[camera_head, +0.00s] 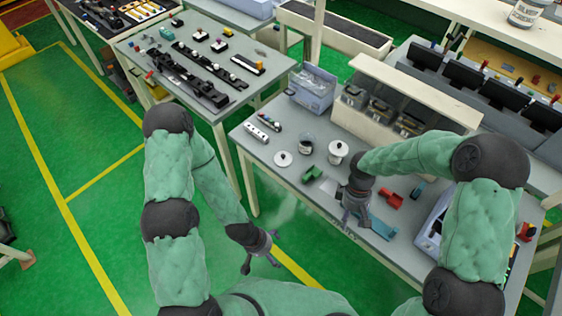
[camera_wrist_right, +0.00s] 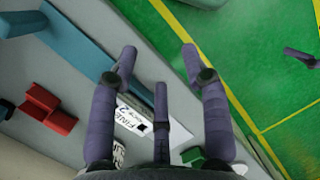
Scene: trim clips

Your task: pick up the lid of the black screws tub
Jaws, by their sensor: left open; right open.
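A small open tub with dark contents (camera_head: 307,144), which looks like the black screws tub, stands on the grey workbench in the head view. A white round lid (camera_head: 283,158) with a small knob lies flat on the bench to its left and nearer to me. My right gripper (camera_head: 352,218) is open and empty, low over the bench's near edge, right of the lid and apart from it. In the right wrist view its spread fingers (camera_wrist_right: 158,58) hold nothing, and no lid shows. My left gripper (camera_head: 262,254) is open and empty over the floor, in front of the bench.
A white-topped container (camera_head: 338,152) stands right of the tub. A green part (camera_head: 312,173), a red part (camera_head: 391,198) and a blue-teal piece (camera_head: 382,226) lie near my right gripper. A blue-grey bin (camera_head: 313,92) stands behind. Another table (camera_head: 255,57) is at back left.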

